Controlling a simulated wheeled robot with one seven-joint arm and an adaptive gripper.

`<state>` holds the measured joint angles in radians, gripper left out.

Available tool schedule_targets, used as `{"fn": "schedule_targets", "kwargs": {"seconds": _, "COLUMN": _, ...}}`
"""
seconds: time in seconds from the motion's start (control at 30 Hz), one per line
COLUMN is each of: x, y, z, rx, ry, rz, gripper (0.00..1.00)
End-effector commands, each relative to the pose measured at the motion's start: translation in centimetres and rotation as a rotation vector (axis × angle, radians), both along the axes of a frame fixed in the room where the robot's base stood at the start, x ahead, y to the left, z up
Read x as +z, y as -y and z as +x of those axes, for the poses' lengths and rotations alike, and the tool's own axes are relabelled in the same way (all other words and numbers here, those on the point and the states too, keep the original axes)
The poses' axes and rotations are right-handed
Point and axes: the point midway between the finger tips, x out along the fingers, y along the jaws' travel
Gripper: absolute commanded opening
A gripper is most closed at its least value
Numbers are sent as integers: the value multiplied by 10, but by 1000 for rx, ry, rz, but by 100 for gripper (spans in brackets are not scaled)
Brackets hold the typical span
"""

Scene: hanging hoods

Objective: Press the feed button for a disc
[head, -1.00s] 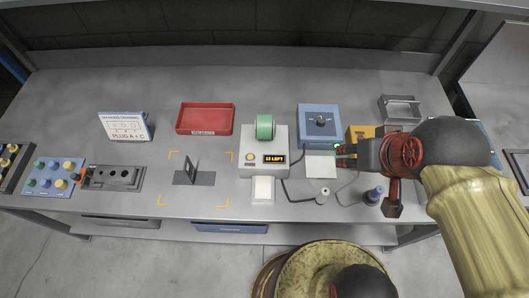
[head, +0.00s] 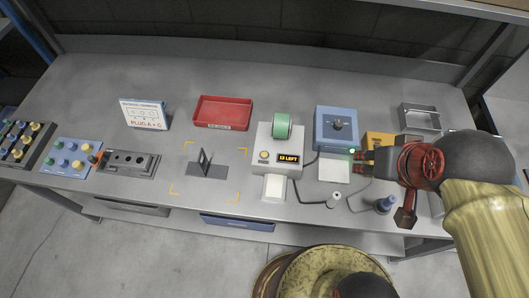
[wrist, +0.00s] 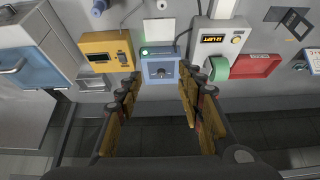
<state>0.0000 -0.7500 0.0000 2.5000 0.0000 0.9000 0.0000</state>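The grey-white dispenser (head: 268,150) stands mid-bench with a green roll (head: 282,126) on top, a small lit display ending in "LEFT" (head: 289,159) and a pale round button (head: 264,155) left of the display. A white chute (head: 274,187) at its front shows no disc that I can make out. In the wrist view the dispenser (wrist: 215,28) is upper right, with its button (wrist: 236,40) beside the display. My gripper (head: 362,161) is right of the dispenser, near the blue box's front right corner. In the wrist view my gripper (wrist: 159,84) has its fingers apart with nothing between them.
The blue box (head: 336,130) with a dark knob and the yellow box (head: 378,140) stand right of the dispenser. A small spool (head: 334,200) and a blue bottle (head: 385,204) stand at the front edge. Left are a red tray (head: 222,112), a dark stand (head: 205,162) and button panels (head: 70,158).

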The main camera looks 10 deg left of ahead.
Motion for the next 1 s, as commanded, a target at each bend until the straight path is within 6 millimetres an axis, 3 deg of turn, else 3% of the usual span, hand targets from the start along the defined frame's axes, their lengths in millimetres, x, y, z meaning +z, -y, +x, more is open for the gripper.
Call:
{"fn": "schedule_targets", "kwargs": {"seconds": 0.6, "x": 0, "y": 0, "z": 0, "rx": 0, "ry": 0, "rz": 0, "gripper": 1}}
{"fn": "schedule_targets", "kwargs": {"seconds": 1.0, "x": 0, "y": 0, "z": 0, "rx": 0, "ry": 0, "rz": 0, "gripper": 0}}
